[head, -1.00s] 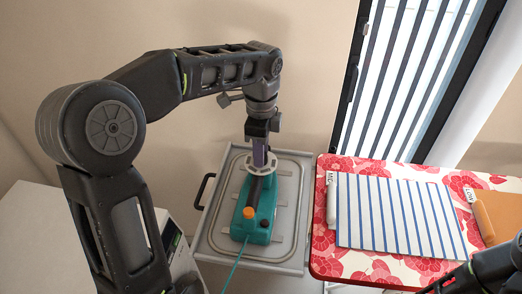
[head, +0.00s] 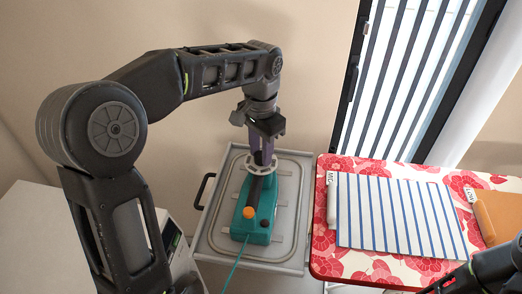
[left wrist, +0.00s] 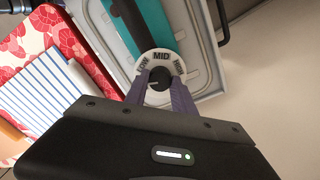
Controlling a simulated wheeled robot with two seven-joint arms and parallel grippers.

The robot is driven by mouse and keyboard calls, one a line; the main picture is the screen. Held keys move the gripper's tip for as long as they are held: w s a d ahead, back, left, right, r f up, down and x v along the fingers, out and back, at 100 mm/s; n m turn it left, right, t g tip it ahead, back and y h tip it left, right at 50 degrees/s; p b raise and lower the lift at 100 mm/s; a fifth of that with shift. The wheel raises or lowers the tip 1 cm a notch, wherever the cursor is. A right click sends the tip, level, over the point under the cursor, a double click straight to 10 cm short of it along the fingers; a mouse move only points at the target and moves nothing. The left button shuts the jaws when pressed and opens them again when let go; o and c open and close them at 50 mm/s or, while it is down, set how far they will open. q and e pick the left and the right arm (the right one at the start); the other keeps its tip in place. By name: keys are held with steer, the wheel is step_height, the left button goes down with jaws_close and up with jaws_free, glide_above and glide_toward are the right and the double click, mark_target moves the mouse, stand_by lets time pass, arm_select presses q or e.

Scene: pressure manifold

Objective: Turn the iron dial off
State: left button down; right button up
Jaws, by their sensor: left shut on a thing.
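The iron (head: 243,226) has a teal body, a dark handle and an orange button (head: 249,212). It rests on a grey metal tray (head: 212,228). The fingers (left wrist: 159,80) hide part of the ring, and no OFF mark shows. Of my right arm, only a dark part shows at lower right.
A red floral ironing board (head: 375,267) stands right of the tray, with a blue-striped cloth (head: 395,215) and an orange-brown cloth (head: 500,212) on it. A teal cord (head: 232,270) runs down from the iron. A dark tray handle (head: 203,190) is at the left.

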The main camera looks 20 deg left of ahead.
arm_select(q)
steer(key=shift+n, duration=1.6)
steer(key=c, duration=1.1)
jaws_free()
steer(key=shift+o, duration=0.2)
steer(key=shift+r, duration=0.15)
